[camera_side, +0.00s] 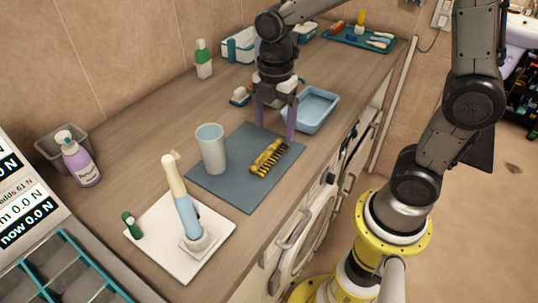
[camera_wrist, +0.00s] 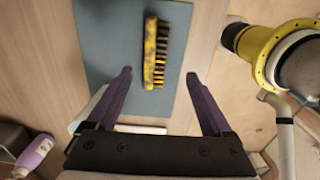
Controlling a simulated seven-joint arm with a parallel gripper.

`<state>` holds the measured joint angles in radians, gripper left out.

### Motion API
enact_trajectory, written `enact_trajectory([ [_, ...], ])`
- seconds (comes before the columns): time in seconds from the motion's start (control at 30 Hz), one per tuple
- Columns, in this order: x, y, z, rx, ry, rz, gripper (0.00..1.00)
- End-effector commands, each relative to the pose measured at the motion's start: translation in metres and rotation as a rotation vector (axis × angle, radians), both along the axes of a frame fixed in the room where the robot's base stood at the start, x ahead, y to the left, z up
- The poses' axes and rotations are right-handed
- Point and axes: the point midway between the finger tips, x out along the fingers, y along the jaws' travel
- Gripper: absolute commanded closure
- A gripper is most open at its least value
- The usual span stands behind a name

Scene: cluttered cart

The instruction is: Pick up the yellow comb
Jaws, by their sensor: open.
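The yellow comb (camera_side: 267,157) has dark mottling and dark bristles or teeth, and it lies on the blue-grey mat (camera_side: 240,192) near the cart's front edge. In the wrist view the comb (camera_wrist: 151,52) lies lengthwise up the picture, beyond my fingertips and between their lines. My gripper (camera_side: 275,118) is open and empty, with its two purple fingers spread above the far end of the mat. In the wrist view my gripper (camera_wrist: 159,74) shows both fingers apart, with nothing between them.
A pale blue cup (camera_side: 211,150) stands on the mat left of the comb. A blue tray (camera_side: 311,110) sits just right of my fingers. An electric toothbrush (camera_side: 184,205) stands on a white tray (camera_side: 165,262). A purple bottle (camera_side: 80,165) stands far left. The mat's near part is clear.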

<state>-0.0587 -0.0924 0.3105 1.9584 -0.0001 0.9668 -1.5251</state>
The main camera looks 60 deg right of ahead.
Motion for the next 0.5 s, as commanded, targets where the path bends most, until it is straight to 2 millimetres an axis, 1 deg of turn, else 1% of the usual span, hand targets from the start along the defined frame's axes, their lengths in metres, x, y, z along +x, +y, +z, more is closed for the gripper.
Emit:
enact_trajectory([
  [0.03, -0.001, 0.000, -0.008, 0.000, 0.004, 0.000, 0.15],
  [0.1, 0.000, 0.000, -0.016, 0.000, 0.002, 0.000, 0.15],
  [0.37, 0.002, 0.001, -0.035, 0.000, 0.003, 0.000, 0.15],
  [0.5, 0.006, 0.004, -0.055, 0.000, 0.005, 0.000, 0.15],
])
